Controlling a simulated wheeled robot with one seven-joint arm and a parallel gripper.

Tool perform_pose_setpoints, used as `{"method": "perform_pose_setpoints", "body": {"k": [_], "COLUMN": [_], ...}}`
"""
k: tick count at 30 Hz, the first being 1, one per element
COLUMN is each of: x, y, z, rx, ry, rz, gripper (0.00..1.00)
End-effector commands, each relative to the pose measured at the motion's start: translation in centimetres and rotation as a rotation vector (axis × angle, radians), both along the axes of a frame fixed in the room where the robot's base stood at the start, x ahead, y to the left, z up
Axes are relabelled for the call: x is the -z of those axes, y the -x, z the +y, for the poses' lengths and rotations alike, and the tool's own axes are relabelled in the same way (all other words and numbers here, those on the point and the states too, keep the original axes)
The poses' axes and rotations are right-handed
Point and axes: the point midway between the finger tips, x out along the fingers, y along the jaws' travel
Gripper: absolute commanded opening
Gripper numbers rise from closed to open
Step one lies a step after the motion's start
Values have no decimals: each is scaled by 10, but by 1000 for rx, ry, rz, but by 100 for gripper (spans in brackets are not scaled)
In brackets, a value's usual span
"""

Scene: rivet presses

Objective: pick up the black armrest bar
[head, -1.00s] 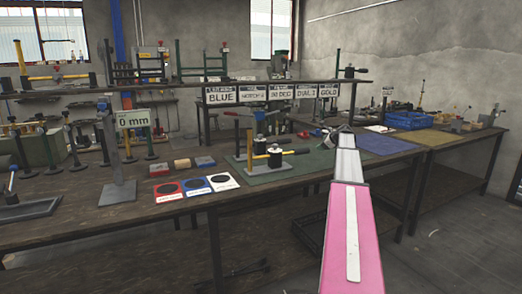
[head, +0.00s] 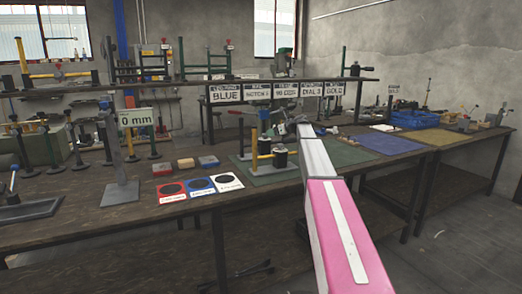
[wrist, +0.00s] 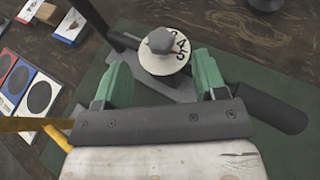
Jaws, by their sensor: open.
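A dark rounded bar (wrist: 272,108) lies over the green mat in the wrist view, right of my right finger; it looks like the black armrest bar, but its left end is hidden behind my gripper. My gripper (wrist: 161,64) is open, with two green fingers apart and nothing clasped between them. A grey knob on a white marked disc (wrist: 164,55) shows beyond and between the fingers. In the head view my gripper is small and unclear near the end of my arm, which covers part of the green mat (head: 340,153).
A yellow-handled press (head: 263,160) stands on the mat. Red, blue and white cards (head: 199,184) lie left of it, with small blocks (head: 207,162) behind. A post with a "0 mm" sign (head: 134,118) stands farther left. Blue (head: 383,144) and olive mats (head: 440,137) lie right.

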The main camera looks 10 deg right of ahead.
Motion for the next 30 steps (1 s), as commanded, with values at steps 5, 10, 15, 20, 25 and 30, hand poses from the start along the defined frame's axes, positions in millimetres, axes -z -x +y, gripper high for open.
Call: {"method": "perform_pose_setpoints", "body": {"k": [5,10,15,20,25,30], "x": [10,14,18,26,29,29], "y": [-18,-24,-35,-49,-53,-53], "z": [19,26,38,56,62,61], "rx": [0,1,0,1,3,3], "ry": [1,2,2,2,3,3], "rz": [0,-1,-1,0,-1,-1], "gripper": [65,65,65,65,65,59]}}
